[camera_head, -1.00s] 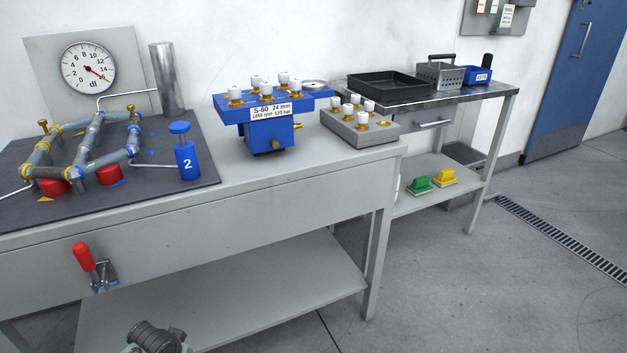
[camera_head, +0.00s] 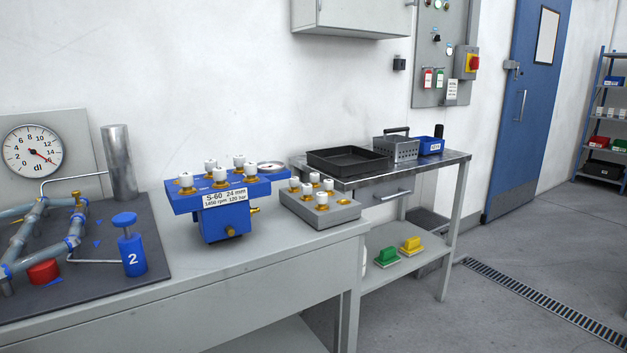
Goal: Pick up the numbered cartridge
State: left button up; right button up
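A blue cartridge (camera_head: 132,250) with a white number 2 and a round blue knob on top stands upright on the dark board at the left. A thin grey pipe runs to its left side. No gripper shows in the head view, so nothing of mine is seen near the cartridge.
A blue block (camera_head: 222,226) labelled S-60, with white-capped fittings, stands on the grey bench (camera_head: 270,275). A grey block (camera_head: 320,211) with similar fittings is right of it. A pressure gauge (camera_head: 33,151) and metal cylinder (camera_head: 119,163) stand behind the pipework. A steel table (camera_head: 447,157) holds a black tray (camera_head: 347,160).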

aim_at(315, 178)
jog(key=i+l+u, duration=0.25)
jog(key=i+l, duration=0.6)
jog(key=i+l+u, duration=0.1)
jog(key=l, duration=0.5)
jog(key=i+l+u, duration=0.1)
jog(key=l, duration=0.45)
jog(key=i+l+u, duration=0.1)
jog(key=l, duration=0.5)
jog(key=i+l+u, duration=0.1)
jog(key=l, duration=0.55)
jog(key=i, duration=0.1)
